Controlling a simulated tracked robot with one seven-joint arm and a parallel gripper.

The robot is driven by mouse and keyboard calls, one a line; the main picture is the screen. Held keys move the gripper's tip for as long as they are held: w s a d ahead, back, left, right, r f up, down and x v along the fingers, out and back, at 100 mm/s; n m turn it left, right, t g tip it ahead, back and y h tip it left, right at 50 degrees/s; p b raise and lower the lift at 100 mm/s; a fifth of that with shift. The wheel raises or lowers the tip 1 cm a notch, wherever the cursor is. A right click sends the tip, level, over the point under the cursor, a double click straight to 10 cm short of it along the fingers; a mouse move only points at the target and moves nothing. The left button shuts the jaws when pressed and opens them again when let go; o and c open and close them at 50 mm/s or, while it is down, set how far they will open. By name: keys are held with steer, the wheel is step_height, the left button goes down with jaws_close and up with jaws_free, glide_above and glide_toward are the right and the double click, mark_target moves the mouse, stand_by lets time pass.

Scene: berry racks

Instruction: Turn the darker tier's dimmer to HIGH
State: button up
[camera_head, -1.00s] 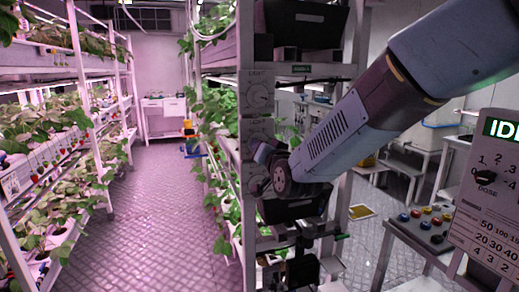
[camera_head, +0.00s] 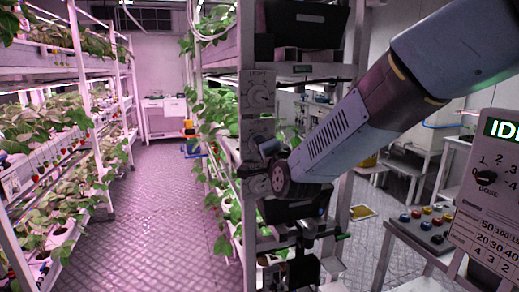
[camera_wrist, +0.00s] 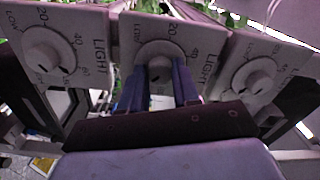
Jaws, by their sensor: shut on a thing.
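Three white LIGHT dimmer panels with round knobs show in the wrist view: a left one (camera_wrist: 47,50), a middle one (camera_wrist: 135,32) and a right one (camera_wrist: 248,72). My gripper (camera_wrist: 160,75) is shut on the middle panel's knob (camera_wrist: 159,54), a blue finger on each side. A dark mark shows low on that knob; its exact setting is hard to read between the fingers. In the head view the panels are stacked on the rack post, the top one (camera_head: 259,90) in clear sight. My wrist partly hides the lower ones. I cannot tell which tier is darker.
A planted rack (camera_head: 75,125) stands left of a clear aisle (camera_head: 165,200). A control panel reading IDLE in part (camera_head: 490,180) and a button box (camera_head: 425,222) stand at the right.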

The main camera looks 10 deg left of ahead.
steer(key=shift+d+f, duration=0.1)
steer(key=shift+f, duration=0.2)
steer(key=o, duration=1.1)
steer(key=shift+r, duration=0.15)
steer(key=shift+c, duration=0.2)
steer(key=shift+s+r, duration=0.1)
